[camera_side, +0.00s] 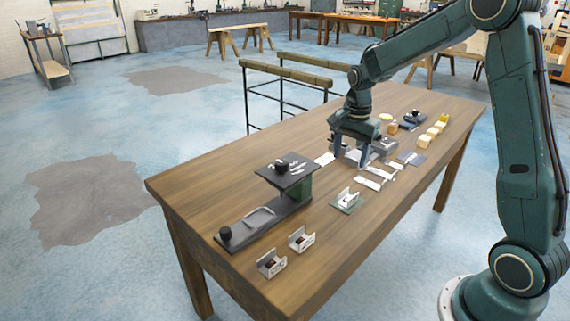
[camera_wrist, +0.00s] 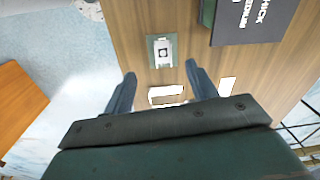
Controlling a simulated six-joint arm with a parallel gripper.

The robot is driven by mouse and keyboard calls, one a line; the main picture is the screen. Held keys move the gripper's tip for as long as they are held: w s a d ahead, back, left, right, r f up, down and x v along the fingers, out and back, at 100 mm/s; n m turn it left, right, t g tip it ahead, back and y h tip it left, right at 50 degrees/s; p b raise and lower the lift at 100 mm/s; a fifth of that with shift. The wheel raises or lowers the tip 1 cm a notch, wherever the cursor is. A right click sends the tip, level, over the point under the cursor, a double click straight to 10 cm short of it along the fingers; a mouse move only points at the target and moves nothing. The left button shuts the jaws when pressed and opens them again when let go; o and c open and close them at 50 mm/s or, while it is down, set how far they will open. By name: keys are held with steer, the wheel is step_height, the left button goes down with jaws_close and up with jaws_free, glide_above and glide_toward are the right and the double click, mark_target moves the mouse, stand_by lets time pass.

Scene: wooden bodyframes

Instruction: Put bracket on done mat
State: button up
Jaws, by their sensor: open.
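My gripper (camera_side: 351,156) is open above the table, pointing down; its two fingers also show in the wrist view (camera_wrist: 160,70). A pale bracket (camera_side: 346,197) rests on a small green mat (camera_side: 347,208) in front of it; the bracket (camera_wrist: 162,50) and mat (camera_wrist: 151,62) lie just beyond the fingertips in the wrist view. A white piece (camera_wrist: 166,92) shows between the fingers, partly cut off by the gripper body. Two more pale brackets, one nearer (camera_side: 271,263) and one farther (camera_side: 301,239), stand at the table's near end. No mat label is readable.
A black fixture with a raised plate (camera_side: 286,171) stands left of the green mat; its lettered plate (camera_wrist: 252,20) shows in the wrist view. A blue-grey mat (camera_side: 411,158) and yellow blocks (camera_side: 427,139) lie farther right.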

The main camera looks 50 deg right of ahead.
steer(key=s+a+r+n+t, duration=0.2)
steer(key=s+a+r+n, duration=0.65)
steer(key=s+r, duration=0.2)
steer(key=s+a+r+n+t, duration=0.1)
steer(key=s+a+n, duration=0.2)
steer(key=s, duration=0.3)
steer(key=s+a+r+n+t, duration=0.1)
steer(key=s+a+n+t, duration=0.1)
steer(key=s+n, duration=0.3)
steer(key=shift+s+a, duration=0.7)
steer(key=shift+s, duration=0.3)
steer(key=shift+r, duration=0.1)
